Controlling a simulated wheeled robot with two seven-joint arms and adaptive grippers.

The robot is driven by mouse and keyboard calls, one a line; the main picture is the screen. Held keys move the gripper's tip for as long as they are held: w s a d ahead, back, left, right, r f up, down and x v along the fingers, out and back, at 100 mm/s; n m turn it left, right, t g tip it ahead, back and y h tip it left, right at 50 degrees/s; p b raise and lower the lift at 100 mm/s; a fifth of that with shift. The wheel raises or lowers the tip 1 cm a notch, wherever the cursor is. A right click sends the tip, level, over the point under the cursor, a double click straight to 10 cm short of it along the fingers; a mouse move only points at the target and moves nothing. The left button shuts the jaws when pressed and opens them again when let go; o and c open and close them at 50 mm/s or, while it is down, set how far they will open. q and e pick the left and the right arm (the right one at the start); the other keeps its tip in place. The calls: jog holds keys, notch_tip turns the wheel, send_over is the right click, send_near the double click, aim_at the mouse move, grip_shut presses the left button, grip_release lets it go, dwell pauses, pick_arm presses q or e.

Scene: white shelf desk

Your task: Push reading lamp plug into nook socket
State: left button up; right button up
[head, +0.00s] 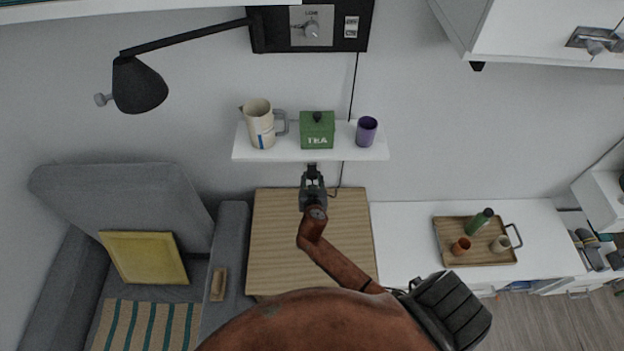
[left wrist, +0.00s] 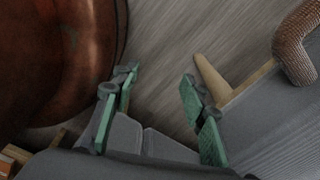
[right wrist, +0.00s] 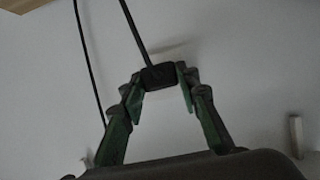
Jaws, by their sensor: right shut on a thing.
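My right gripper (head: 312,182) is just below the front of the small wall shelf, above the wooden desk top. In the right wrist view its green-padded fingers (right wrist: 161,98) are shut on a small black plug (right wrist: 159,77), with a black cord running up from it. The reading lamp (head: 140,85) is black, on a wall arm at upper left. I cannot make out the socket in any view; whether the plug touches the wall is unclear. My left gripper (left wrist: 157,115) shows only in the left wrist view, open and empty, low beside grey upholstery.
The white shelf (head: 220,155) holds a jug (head: 260,122), a green tea box (head: 317,130) and a purple cup (head: 366,131). A thin cord (head: 353,85) hangs down the wall. The wooden top (head: 275,240) is clear. A tray (head: 447,250) stands on the right counter.

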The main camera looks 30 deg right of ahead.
jog(key=shift+w+d+b, duration=0.2)
jog(key=shift+w+d, duration=0.15)
jog(key=shift+w, duration=0.25)
jog(key=shift+w+d+b, duration=0.2)
jog(key=shift+w+d, duration=0.15)
jog(key=shift+w, duration=0.25)
jog(key=o, duration=1.4)
jog(key=shift+c, duration=0.2)
jog(key=shift+s, duration=0.1)
jog(key=v, duration=1.2)
jog(key=shift+f, duration=0.1)
